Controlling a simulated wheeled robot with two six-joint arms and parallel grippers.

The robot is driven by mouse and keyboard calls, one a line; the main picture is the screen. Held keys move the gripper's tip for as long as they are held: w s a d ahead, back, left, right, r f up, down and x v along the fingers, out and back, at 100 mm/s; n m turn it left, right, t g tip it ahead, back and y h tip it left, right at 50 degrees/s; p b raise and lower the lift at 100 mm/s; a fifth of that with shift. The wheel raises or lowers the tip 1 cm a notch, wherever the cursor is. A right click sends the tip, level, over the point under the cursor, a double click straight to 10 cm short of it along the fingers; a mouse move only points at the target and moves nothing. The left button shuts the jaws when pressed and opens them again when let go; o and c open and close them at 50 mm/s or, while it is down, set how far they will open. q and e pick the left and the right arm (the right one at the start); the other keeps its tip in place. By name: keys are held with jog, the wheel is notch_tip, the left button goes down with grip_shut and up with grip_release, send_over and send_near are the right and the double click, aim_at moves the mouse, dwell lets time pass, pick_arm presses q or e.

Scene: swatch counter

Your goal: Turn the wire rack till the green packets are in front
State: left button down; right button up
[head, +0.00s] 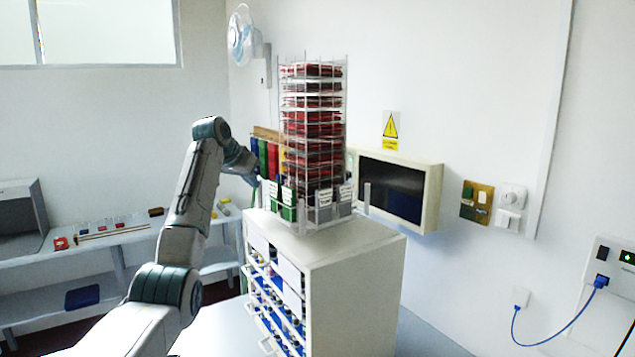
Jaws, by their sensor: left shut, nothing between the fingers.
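The wire rack (312,130) stands upright on top of a white drawer cabinet. Its tall wire column holds stacked red packets (315,131), with darker ones lower down. Around its foot are small pockets. Green packets (288,205) show in the pockets at the lower left, and grey and white packets (324,206) show at the front right. My left gripper (259,181) is at the left side of the rack, near its lower part. It is shut and empty; whether it touches the rack is hard to tell. My right gripper is out of view.
The white cabinet (350,285) has open shelves of small bottles on its left face. A dark wall screen (391,190) is close behind the rack on the right. Coloured binders (268,158) stand behind it on the left. A side bench (100,235) runs along the left wall.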

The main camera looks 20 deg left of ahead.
pick_arm(q)
notch_tip(320, 180, up, 7)
jog(key=shift+w, duration=0.25)
dwell(0.5)
jog(key=shift+a, duration=0.1)
